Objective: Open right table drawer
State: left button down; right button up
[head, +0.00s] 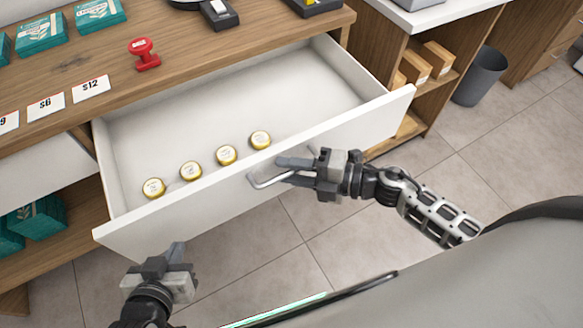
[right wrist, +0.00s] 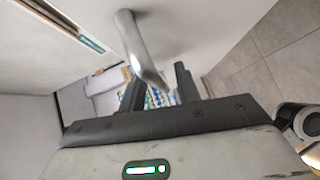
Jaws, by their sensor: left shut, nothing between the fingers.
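The right table drawer (head: 290,85) is white and stands pulled far out of the wooden counter, its inside in plain view. Its metal bar handle (head: 262,182) is on the front panel; it also shows in the right wrist view (right wrist: 140,50). My right gripper (head: 285,170) is at the handle. In the right wrist view its fingers (right wrist: 160,88) stand apart, with a gap beside the bar, so it looks open around the handle. My left gripper (head: 176,252) is shut and empty, below and in front of the drawer's left front corner.
Several round gold-rimmed tins (head: 191,171) lie in the drawer along its front. A red stamp (head: 145,54), price cards (head: 90,88) and teal boxes (head: 40,33) are on the counter. A shelf with cardboard boxes (head: 414,66) and a grey bin (head: 481,76) stand right. Tiled floor is clear.

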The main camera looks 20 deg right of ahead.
jog(key=b+v, duration=0.1)
jog(key=v, duration=1.5)
jog(key=shift+b, duration=0.35)
jog(key=shift+r, duration=0.15)
jog(key=w+a+f+m+t+h, duration=0.1)
jog(key=w+m+t+h, duration=0.15)
jog(key=m+h, duration=0.4)
jog(key=w+a+f+m+t+h, duration=0.2)
jog(key=m+t+h, duration=0.15)
jog(key=m, duration=0.65)
jog(key=s+a+f+m+g, duration=0.3)
jog(key=a+f+m+g, duration=0.1)
jog(key=a+m, duration=0.3)
jog(key=shift+s+a+f+m+g+h, duration=0.2)
jog(key=shift+f+m+g+h, duration=0.1)
jog(key=shift+f+m, duration=0.4)
